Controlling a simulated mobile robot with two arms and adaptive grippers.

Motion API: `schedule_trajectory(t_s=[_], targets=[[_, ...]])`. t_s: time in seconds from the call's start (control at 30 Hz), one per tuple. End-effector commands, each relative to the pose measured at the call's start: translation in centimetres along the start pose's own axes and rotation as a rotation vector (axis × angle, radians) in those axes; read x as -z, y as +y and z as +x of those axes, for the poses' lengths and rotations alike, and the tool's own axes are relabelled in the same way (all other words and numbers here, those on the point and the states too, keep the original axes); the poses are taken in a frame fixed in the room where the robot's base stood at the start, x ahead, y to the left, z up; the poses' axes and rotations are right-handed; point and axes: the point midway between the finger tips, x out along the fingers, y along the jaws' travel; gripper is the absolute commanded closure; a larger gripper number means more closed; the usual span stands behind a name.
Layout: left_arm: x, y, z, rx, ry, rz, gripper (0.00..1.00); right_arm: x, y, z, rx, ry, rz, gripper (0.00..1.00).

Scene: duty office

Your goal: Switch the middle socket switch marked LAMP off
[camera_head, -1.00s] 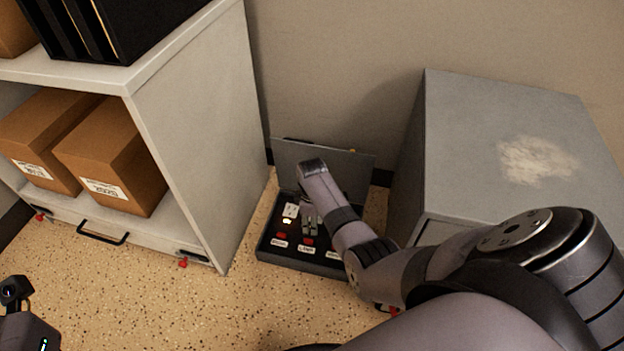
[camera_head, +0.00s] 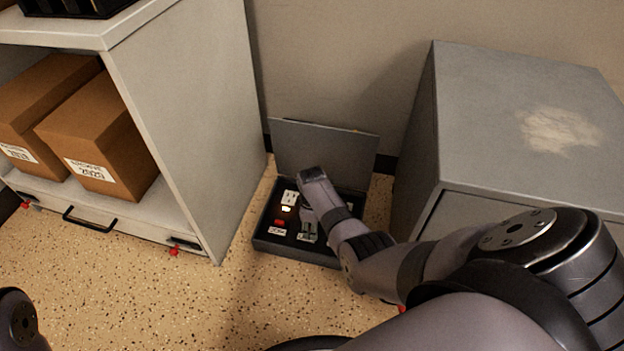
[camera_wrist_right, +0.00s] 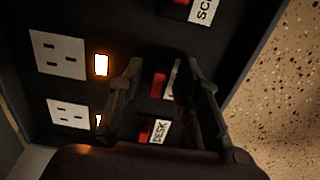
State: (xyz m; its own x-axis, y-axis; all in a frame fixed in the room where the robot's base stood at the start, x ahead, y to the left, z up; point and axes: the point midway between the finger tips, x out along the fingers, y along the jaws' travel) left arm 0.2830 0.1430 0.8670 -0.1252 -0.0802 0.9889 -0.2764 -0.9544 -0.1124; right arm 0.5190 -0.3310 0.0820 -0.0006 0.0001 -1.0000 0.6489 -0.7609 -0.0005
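The dark socket box (camera_head: 291,251) stands on the floor against the wall with its lid up. In the right wrist view the middle socket (camera_wrist_right: 58,54) has a lit indicator (camera_wrist_right: 101,64). Its red switch (camera_wrist_right: 158,83) lies between my right gripper's fingertips, and a finger hides most of its label. My right gripper (camera_wrist_right: 158,68) is open, reaching down over the middle row; it also shows in the head view (camera_head: 307,230). Whether it touches the switch, I cannot tell. The DESK switch (camera_wrist_right: 145,132) is beside it, its indicator (camera_wrist_right: 99,120) lit. My left gripper is out of view.
A third red switch (camera_wrist_right: 183,2), labelled "SC" and cut off, lies on the other side. A grey shelf unit (camera_head: 190,130) with cardboard boxes (camera_head: 101,130) stands left of the box. A grey cabinet (camera_head: 490,120) stands right. Speckled floor in front is clear.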

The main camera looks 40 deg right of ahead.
Motion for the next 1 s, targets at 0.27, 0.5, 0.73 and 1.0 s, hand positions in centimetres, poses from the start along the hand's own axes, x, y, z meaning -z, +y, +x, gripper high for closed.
schedule_trajectory(t_s=[0.27, 0.5, 0.73, 1.0], targets=[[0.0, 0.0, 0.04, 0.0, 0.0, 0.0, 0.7, 0.02, 0.0, -0.04, 0.0, 0.0, 0.0, 0.75], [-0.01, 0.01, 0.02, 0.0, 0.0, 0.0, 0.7, 0.01, 0.0, -0.04, 0.0, 0.0, 0.0, 0.91], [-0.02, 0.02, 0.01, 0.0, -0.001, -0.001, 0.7, 0.0, 0.0, -0.03, 0.0, 0.0, 0.0, 1.0], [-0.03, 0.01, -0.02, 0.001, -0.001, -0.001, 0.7, 0.0, 0.0, -0.03, 0.0, 0.0, 0.001, 1.0]])
